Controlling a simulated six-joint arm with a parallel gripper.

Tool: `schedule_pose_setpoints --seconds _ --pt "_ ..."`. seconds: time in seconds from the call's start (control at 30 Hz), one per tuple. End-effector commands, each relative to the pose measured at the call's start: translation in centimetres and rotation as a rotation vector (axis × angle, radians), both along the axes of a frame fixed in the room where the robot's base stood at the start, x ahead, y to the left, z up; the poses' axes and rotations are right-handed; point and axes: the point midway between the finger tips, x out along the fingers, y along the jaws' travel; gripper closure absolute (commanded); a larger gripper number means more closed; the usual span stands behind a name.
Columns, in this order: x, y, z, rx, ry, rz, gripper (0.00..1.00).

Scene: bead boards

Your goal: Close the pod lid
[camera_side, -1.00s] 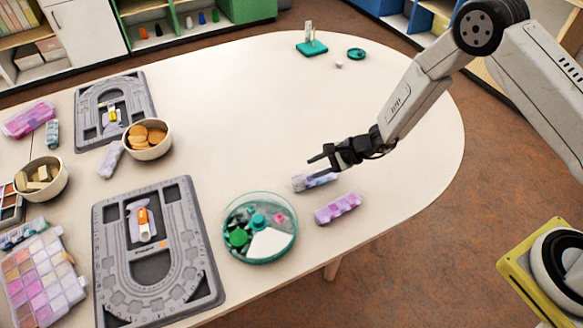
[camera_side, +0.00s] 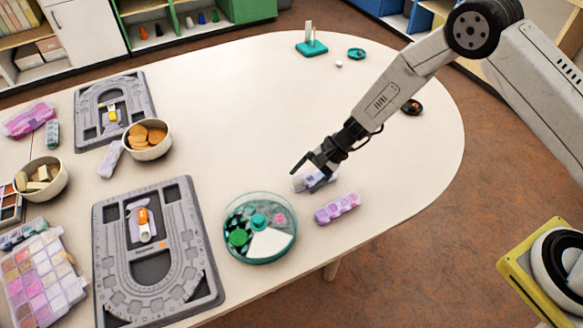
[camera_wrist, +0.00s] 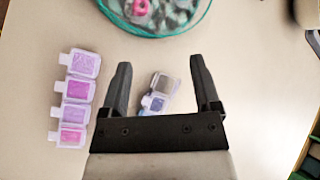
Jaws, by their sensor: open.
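Two short strips of small lidded bead pods lie near the table's right front edge. One pod strip (camera_side: 300,184), with clear lids and bluish-grey contents, is partly under my gripper (camera_side: 303,176). In the wrist view this strip (camera_wrist: 156,101) lies between the open fingers of my gripper (camera_wrist: 160,65), with its lower end hidden by the gripper body. No grip on it shows. The second strip (camera_side: 338,208), pink and purple, lies in front of it and shows left of the fingers in the wrist view (camera_wrist: 75,97). I cannot tell which lid is raised.
A round teal-rimmed bead case (camera_side: 260,258) stands left of the strips. A grey bead board (camera_side: 205,270) lies further left, with another (camera_side: 85,128) behind. A bowl of orange-brown pieces (camera_side: 148,154) sits between them. The table's middle is clear.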

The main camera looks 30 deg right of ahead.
Motion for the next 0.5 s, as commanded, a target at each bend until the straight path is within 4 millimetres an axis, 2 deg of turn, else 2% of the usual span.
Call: schedule_pose_setpoints --seconds 0.2,0.5 --pt "-0.57 0.83 0.26 -0.107 -0.015 0.197 0.2" --pt "-0.35 0.78 0.63 -0.294 -0.061 0.435 0.2"
